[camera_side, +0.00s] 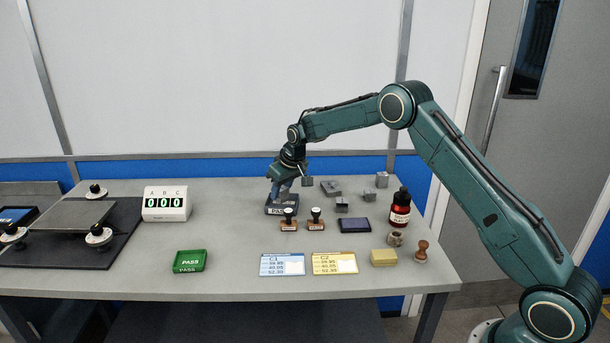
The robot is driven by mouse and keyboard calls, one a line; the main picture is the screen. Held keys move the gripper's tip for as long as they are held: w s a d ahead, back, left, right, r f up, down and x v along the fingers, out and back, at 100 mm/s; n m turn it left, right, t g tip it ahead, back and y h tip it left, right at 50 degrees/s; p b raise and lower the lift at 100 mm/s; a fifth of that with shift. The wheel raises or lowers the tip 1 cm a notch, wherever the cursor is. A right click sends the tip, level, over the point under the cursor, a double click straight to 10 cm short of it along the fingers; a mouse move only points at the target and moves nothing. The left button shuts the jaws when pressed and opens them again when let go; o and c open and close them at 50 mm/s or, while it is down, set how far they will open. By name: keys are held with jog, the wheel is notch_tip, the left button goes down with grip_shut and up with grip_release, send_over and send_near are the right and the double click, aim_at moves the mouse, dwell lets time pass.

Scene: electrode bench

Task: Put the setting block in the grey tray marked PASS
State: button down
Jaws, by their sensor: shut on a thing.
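The grey tray marked PASS (281,210) stands at the back middle of the bench, its white lettering partly visible on the front. My gripper (281,192) points down right over this tray, with the fingers at or just inside its rim. It is shut on a small grey block, which I take to be the setting block (283,196); the fingers hide much of it. I cannot tell whether the block touches the tray floor. A separate green tray (190,262), also marked PASS, sits near the front edge, apart from my gripper.
Cards (283,265) lie in front. A counter (166,204) stands left; bench between is clear.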

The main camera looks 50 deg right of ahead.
jog(key=shift+f, duration=0.7)
dwell(0.3)
jog(key=c, duration=1)
grip_release()
jog(key=shift+c, duration=0.2)
jog(key=shift+r, duration=0.45)
jog(key=v, duration=1.2)
jog(key=shift+r, duration=0.1)
